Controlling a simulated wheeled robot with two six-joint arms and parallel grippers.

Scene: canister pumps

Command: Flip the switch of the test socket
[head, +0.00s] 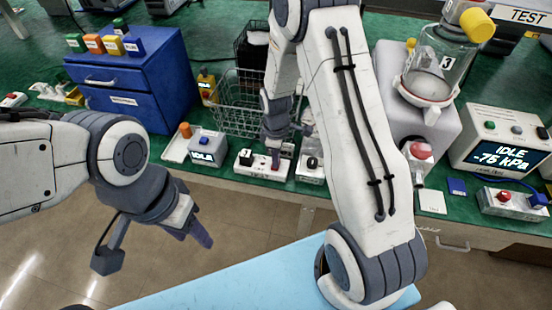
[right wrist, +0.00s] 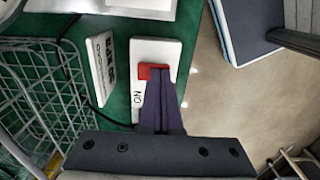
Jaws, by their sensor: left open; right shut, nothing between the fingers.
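The test socket (head: 252,172) is a white strip on the green bench, with a black square part at its left and a red switch near its right end. The right wrist view shows the socket (right wrist: 150,50) with its red rocker switch (right wrist: 147,71) and "ON" lettering beside it. My right gripper (right wrist: 156,82) is shut and empty, its tips over the red switch and covering part of it. I cannot tell whether they press it. In the head view my right gripper (head: 275,160) points down at the socket. My left gripper (head: 201,238) is open and empty, over the floor before the bench.
A wire basket (head: 238,103) stands just behind the socket. A grey box reading IDLE (head: 207,145) is left of it, and a small device (head: 311,167) close on its right. Further right are a pump with a glass canister (head: 441,72) and a gauge box (head: 500,145).

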